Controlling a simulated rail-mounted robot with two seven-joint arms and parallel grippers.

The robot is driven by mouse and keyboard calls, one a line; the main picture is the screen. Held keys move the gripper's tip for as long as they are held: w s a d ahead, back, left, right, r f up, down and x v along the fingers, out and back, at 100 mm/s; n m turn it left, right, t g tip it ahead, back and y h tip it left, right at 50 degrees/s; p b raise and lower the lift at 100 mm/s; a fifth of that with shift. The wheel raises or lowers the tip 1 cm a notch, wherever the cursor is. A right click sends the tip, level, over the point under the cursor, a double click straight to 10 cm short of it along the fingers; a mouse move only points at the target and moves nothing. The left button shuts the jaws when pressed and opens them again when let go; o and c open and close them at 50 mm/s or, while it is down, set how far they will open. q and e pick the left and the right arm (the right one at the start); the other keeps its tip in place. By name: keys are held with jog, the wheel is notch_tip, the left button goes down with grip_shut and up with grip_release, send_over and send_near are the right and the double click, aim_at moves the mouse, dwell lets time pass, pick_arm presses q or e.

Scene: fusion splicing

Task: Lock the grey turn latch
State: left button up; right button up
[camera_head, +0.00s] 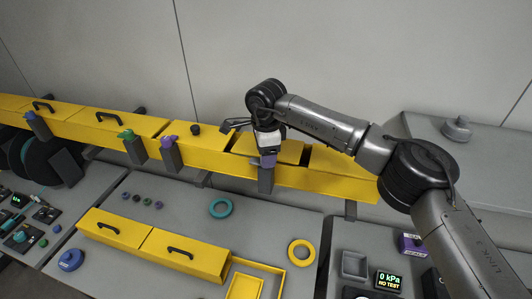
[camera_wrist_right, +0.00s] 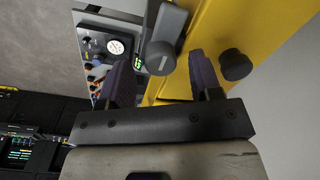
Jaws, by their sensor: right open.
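The grey turn latch (camera_head: 265,183) appears to be the grey upright piece on the front of the long yellow housing, under my right gripper (camera_head: 267,160). In the right wrist view a grey latch piece (camera_wrist_right: 168,35) with a rounded end lies between and beyond the two dark purple fingers of the right gripper (camera_wrist_right: 160,72). The fingers stand apart with a gap on either side of the grey piece; I cannot tell whether either touches it. In the head view the gripper hides the latch's top, so its turn angle is unclear. My left gripper is not in view.
Similar posts with a green top (camera_head: 128,135) and a purple top (camera_head: 169,141) stand left along the housing. A black knob (camera_head: 195,129) sits on it, close to one finger in the wrist view. A teal ring (camera_head: 220,208) and a yellow ring (camera_head: 301,253) lie on the bench.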

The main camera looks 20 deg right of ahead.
jog(key=shift+f, duration=0.6)
jog(key=c, duration=0.9)
jog(key=shift+c, duration=0.2)
